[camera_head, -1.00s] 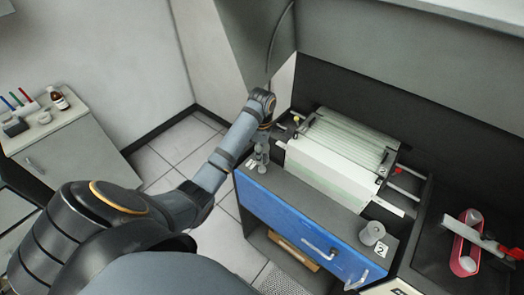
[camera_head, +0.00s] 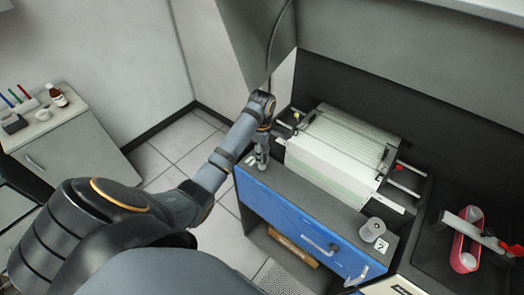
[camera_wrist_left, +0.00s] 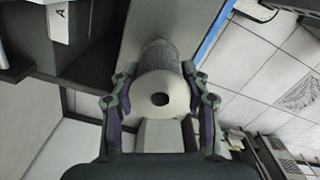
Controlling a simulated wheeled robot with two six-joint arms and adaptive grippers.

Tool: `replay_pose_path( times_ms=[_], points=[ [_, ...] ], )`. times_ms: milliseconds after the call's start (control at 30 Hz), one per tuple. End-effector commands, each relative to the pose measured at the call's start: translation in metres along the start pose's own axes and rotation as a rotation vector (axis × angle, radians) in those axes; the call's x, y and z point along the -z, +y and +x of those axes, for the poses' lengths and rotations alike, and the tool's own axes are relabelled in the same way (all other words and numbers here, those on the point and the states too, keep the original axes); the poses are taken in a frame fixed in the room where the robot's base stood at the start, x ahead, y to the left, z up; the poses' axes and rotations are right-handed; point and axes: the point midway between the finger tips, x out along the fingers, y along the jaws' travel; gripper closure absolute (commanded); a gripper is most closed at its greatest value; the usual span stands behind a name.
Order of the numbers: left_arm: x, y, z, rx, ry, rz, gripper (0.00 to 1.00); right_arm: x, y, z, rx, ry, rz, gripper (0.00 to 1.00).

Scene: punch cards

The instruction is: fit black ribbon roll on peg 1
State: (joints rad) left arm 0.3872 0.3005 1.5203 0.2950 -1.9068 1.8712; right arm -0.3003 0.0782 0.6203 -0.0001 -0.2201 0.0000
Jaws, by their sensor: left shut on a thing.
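My left gripper (camera_head: 262,160) is at the left end of the blue-fronted machine's ledge and points down. In the left wrist view its fingers (camera_wrist_left: 160,85) are shut on a roll (camera_wrist_left: 160,78) from both sides. The roll has a pale round end face with a dark hole and a grey side, and it looks grey rather than clearly black. I see no peg in the hole. Peg 1 is not visible, and I cannot tell whether the roll touches the ledge. Another grey spool (camera_head: 372,229) stands at the ledge's right end, by a label "2" (camera_head: 381,245). My right gripper is not in view.
The machine (camera_head: 312,228) carries a pale paper bed (camera_head: 330,165) behind the ledge, with rods to its right. A side cabinet (camera_head: 70,135) with a brown bottle stands left. The ledge's middle is clear.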

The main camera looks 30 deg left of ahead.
Motion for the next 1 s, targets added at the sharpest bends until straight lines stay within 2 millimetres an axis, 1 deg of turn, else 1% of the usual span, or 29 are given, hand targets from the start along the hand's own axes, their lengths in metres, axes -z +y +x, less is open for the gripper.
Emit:
replay_pose_path(
  times_ms=[467, 1000],
  points=[
    [0.0, 0.0, 0.002, 0.0, 0.0, 0.0, 0.89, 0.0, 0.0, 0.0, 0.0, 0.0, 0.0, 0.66],
    [0.0, 0.0, 0.012, 0.0, 0.0, 0.0, 0.89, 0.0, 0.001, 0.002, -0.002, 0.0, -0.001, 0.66]
  ],
)
